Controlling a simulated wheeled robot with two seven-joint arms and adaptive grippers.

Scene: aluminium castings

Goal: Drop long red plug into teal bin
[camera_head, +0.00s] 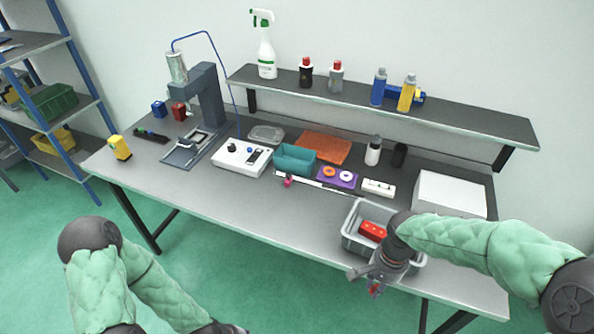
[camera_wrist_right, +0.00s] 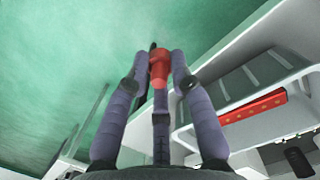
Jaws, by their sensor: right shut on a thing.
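The teal bin (camera_head: 283,167) stands open in the middle of the table, left of the grey bin. My right gripper (camera_head: 375,286) is just in front of the grey bin, by the table's front edge. It is shut on the long red plug (camera_wrist_right: 159,68), whose rounded red head shows between the fingertips in the right wrist view. The fingers hide part of the plug. My left arm comes in at the lower left of the head view, and its fingers are out of the frame.
The grey bin (camera_head: 352,243) holds a red block (camera_head: 372,230) with several holes. Between it and the teal bin lie a small pink-red piece (camera_head: 288,181), a purple block with rings (camera_head: 337,177) and a white block (camera_head: 378,187). A white box (camera_head: 450,194) stands at right.

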